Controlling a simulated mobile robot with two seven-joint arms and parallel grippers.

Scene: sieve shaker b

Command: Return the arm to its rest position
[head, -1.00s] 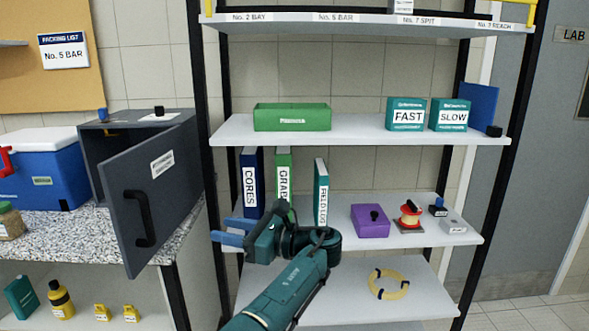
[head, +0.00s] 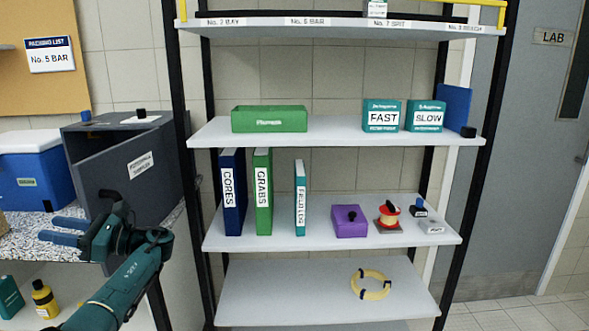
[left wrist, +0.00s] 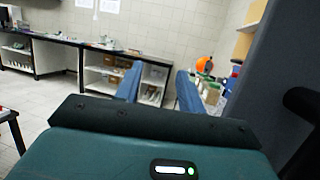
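My left arm shows at the lower left of the head view, in teal. Its gripper (head: 62,231) has two blue fingers pointing left, in front of the grey cabinet's open door and the speckled counter. In the left wrist view the same gripper (left wrist: 158,88) has its fingers apart with nothing between them. It is open and empty. My right gripper is in neither view.
The grey cabinet door (head: 128,170) stands open close behind my left arm; its edge and black handle (left wrist: 304,104) are close at right in the wrist view. The shelving unit (head: 320,240) holds binders, boxes and a yellow ring. A blue cooler (head: 35,185) stands left.

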